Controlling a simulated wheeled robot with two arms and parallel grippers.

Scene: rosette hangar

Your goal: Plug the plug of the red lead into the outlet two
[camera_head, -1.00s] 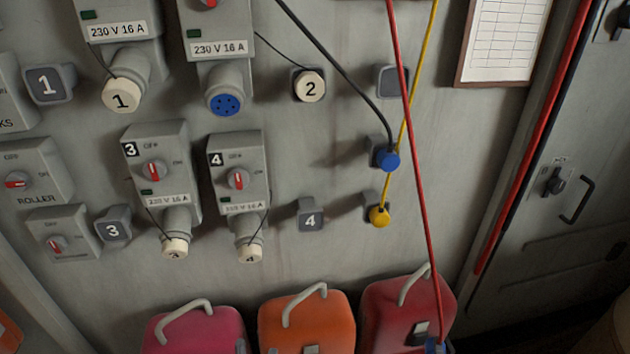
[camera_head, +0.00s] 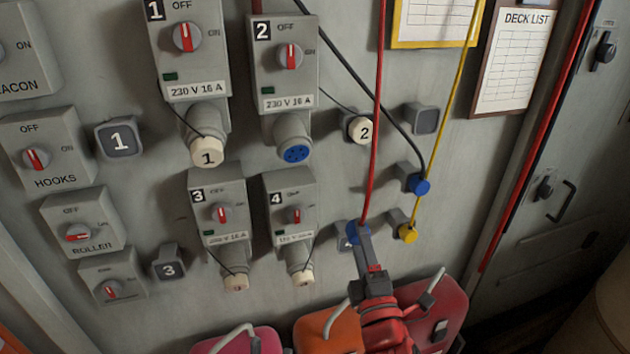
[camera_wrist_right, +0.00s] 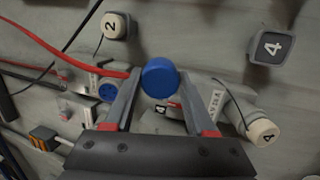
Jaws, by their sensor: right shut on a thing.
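Outlet two (camera_head: 295,152) is the uncapped socket under the box marked 2. Its blue face with several holes is bare and points out and down. Its cap marked 2 (camera_head: 363,130) sits on a holder to its right. The red lead (camera_head: 377,120) hangs from above and ends at a blue plug (camera_head: 358,233). My right gripper (camera_head: 360,242) is shut on this plug, below and right of outlet two and apart from it. In the right wrist view the blue plug (camera_wrist_right: 160,78) sits between the fingertips, and outlet two's blue face (camera_wrist_right: 107,92) shows to its left. My left gripper is out of view.
A black lead's blue plug (camera_head: 420,186) and a yellow lead's plug (camera_head: 408,233) sit in holders to the right. Outlets one (camera_head: 207,152), three (camera_head: 236,283) and four (camera_head: 302,278) are capped. An orange case (camera_head: 325,325) and a red case (camera_head: 450,310) stand below.

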